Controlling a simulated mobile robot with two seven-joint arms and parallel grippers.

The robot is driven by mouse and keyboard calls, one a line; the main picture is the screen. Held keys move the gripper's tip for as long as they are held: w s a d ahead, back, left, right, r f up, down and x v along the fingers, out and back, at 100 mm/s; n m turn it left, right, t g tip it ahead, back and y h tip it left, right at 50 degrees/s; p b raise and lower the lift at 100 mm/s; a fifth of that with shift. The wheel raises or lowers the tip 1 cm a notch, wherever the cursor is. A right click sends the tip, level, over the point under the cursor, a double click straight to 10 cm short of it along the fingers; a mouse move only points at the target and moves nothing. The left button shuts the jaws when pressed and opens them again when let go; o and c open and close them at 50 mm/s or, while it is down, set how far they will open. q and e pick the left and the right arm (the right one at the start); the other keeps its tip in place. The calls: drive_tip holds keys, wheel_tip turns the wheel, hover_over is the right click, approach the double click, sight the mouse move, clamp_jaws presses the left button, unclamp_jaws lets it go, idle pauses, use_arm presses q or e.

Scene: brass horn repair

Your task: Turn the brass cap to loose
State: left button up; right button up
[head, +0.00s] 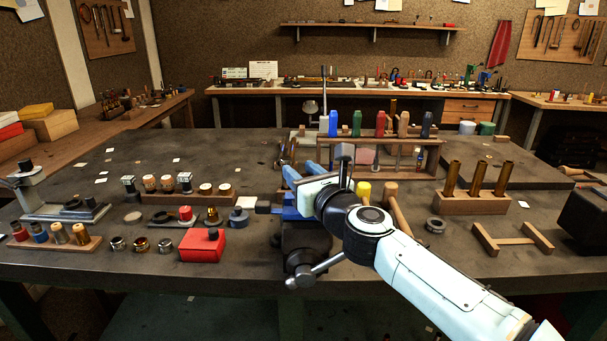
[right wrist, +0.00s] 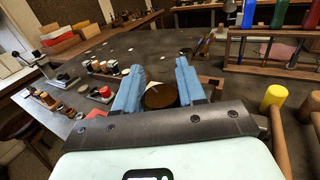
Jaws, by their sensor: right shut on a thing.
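My right gripper (head: 289,191) reaches in from the right over the middle of the workbench. In the right wrist view its two blue fingers (right wrist: 157,80) stand on either side of a round, dark brown-gold piece, which looks like the brass cap (right wrist: 160,97). The gripper is shut on it. The cap's lower part is hidden by the gripper body, and I cannot tell how far it is turned. In the head view my gripper and arm hide the cap. A dark vise (head: 304,245) with a grey handle is below the gripper. My left gripper is not in view.
Left of the gripper are a red box (head: 202,246) and several small parts. A rack of coloured-handled tools (head: 420,170) stands behind. A mallet (head: 396,207) is close by my arm. A wooden block with brass tubes (head: 470,205) stands at the right. The back-left bench top is mostly clear.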

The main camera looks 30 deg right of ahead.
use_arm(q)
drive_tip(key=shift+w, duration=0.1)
use_arm(e)
drive_tip(key=shift+n+y, duration=0.4)
drive_tip(key=shift+y, duration=0.2)
drive_tip(key=o, duration=1)
drive_tip(key=shift+s, duration=0.15)
drive_tip(key=shift+s, duration=0.3)
drive_tip(key=s+b, duration=0.1)
drive_tip(key=s, duration=0.4)
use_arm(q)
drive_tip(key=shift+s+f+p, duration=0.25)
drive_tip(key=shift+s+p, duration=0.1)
use_arm(e)
drive_tip(key=shift+s+a, duration=0.1)
drive_tip(key=shift+s, duration=3.65)
